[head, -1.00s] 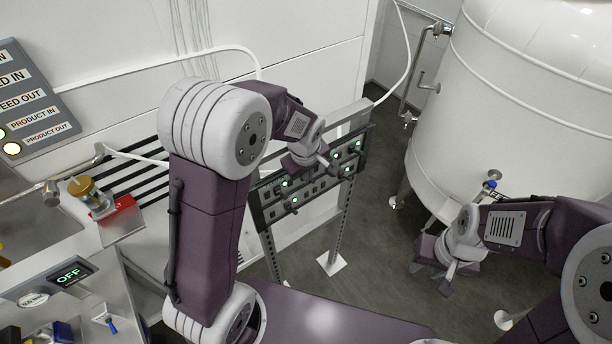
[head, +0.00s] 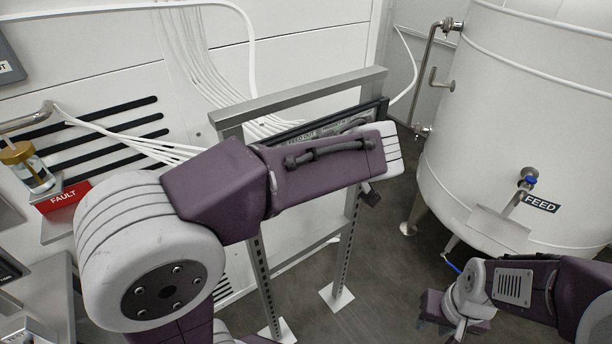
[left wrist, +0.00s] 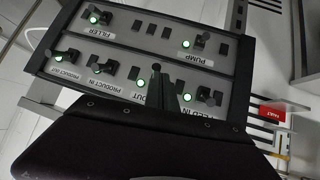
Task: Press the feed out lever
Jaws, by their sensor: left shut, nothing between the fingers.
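The control panel (left wrist: 150,45) fills the upper left wrist view, upside down, with small black levers and lit green lamps. The feed out lever (left wrist: 156,68) shows as a dark knob above its partly hidden "OUT" label (left wrist: 153,97). My left gripper (left wrist: 162,88) is shut and empty, in front of that label and close to the lever; I cannot tell whether they touch. In the head view my left arm covers most of the panel, leaving its top strip (head: 300,140) in sight. My right gripper (head: 456,322) is low at right, away from the panel; its finger gap is unclear.
The panel stands on a grey metal frame (head: 350,240) with floor plates. A large white tank (head: 520,110) with a FEED sign (head: 541,204) stands at right. A red FAULT sign (head: 62,197) is at left. Open floor lies between frame and tank.

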